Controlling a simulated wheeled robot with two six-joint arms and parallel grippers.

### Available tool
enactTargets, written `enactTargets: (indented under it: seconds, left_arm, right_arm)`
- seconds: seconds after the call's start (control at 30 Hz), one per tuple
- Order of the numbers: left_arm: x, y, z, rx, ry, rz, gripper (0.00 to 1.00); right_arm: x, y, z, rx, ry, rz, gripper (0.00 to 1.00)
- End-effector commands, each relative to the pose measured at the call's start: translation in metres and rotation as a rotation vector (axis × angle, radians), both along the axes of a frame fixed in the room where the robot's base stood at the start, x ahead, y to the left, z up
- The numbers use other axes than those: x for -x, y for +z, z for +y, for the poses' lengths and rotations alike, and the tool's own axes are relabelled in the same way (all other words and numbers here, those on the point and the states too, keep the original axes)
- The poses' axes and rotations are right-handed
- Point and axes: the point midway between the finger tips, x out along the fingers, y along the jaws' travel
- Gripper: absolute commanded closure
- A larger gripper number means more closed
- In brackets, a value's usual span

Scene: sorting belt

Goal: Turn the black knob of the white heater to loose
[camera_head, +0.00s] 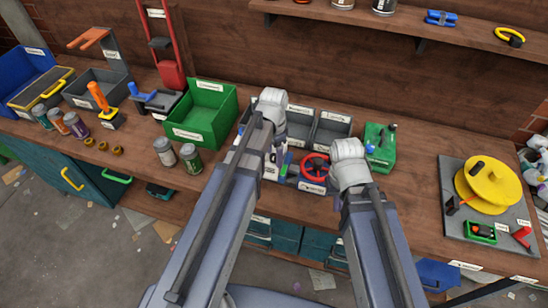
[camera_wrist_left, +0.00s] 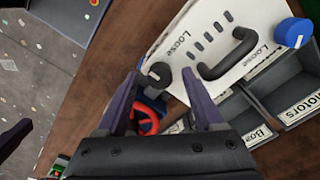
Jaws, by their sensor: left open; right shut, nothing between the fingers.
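The white heater (camera_wrist_left: 185,35) shows in the left wrist view as a tilted white panel marked "Loose" in two places. It carries the black knob (camera_wrist_left: 158,75), a black handle (camera_wrist_left: 228,56) and a blue knob (camera_wrist_left: 293,33). My left gripper (camera_wrist_left: 158,77) is open, and the black knob appears between its fingertips. I cannot tell whether they touch it. In the head view the heater (camera_head: 270,172) is mostly hidden behind my left arm. My right gripper (camera_head: 348,172) is at the right arm's end beside the red valve wheel; its fingers are mostly hidden there.
The red valve wheel (camera_head: 314,167) stands right of the heater, grey bins (camera_head: 330,130) behind. A green box (camera_head: 380,150) is to the right, a green crate (camera_head: 203,112) and cans (camera_head: 190,158) to the left.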

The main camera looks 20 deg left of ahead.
Motion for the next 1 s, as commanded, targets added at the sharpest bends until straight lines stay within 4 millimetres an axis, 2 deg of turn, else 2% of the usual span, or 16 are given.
enactTargets:
  seconds: [0.2, 0.8, 1.0]
  left_arm:
    - [0.0, 0.0007, 0.0, 0.0, 0.0, 0.0, 0.32]
    - [0.0, 0.0007, 0.0, 0.0, 0.0, 0.0, 0.99]
    - [0.0, 0.0007, 0.0, 0.0, 0.0, 0.0, 1.0]
  right_arm:
    - [0.0, 0.0007, 0.0, 0.0, 0.0, 0.0, 1.0]
    - [0.0, 0.0007, 0.0, 0.0, 0.0, 0.0, 1.0]
    - [0.0, 0.0006, 0.0, 0.0, 0.0, 0.0, 1.0]
